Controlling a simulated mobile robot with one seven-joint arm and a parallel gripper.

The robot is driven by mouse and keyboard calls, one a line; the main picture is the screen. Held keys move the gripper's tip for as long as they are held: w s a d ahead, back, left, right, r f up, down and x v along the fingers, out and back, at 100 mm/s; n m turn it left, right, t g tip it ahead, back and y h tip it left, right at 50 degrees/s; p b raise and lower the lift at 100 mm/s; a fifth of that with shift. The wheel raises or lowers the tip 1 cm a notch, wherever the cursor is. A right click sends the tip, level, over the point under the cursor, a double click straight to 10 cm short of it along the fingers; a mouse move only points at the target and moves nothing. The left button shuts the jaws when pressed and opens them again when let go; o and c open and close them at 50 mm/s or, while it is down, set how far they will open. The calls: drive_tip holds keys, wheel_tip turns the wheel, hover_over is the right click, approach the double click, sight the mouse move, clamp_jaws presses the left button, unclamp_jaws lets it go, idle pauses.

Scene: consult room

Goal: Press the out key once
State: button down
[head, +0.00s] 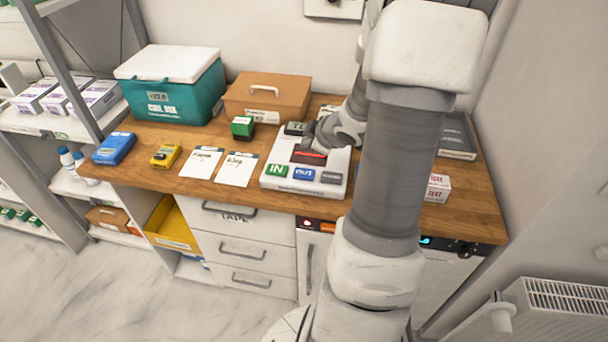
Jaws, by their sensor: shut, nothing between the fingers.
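A white key panel (278,182) lies on the wooden counter. Along its front edge are a green IN key (277,171), a blue OUT key (304,174) and a dark grey key (331,177) whose label is too small to read. Behind the keys is a dark display with red marks (309,157). My gripper (310,146) is shut and empty, over the back part of the panel, behind the OUT key. My arm hides part of the panel's right side, and the fingertips are small and partly hidden. I cannot tell whether they touch the panel.
Two paper cards (237,169) lie left of the panel, with a yellow device (166,156) and a blue device (114,148) beyond. A green block (242,127), a brown case (266,97) and a teal cool box (172,92) stand behind. A small white box (438,188) is right of my arm.

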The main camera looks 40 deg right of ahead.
sight(307, 175)
drive_tip(key=shift+f+b, duration=3.5)
drive_tip(key=shift+f, duration=0.4)
drive_tip(key=shift+f, duration=0.4)
drive_tip(key=shift+f+b, duration=0.55)
drive_tip(key=shift+b, duration=0.15)
drive_tip(key=shift+r+p, duration=1)
drive_tip(key=shift+p, duration=0.1)
wheel_tip(307, 175, up, 5)
drive_tip(key=p, duration=0.5)
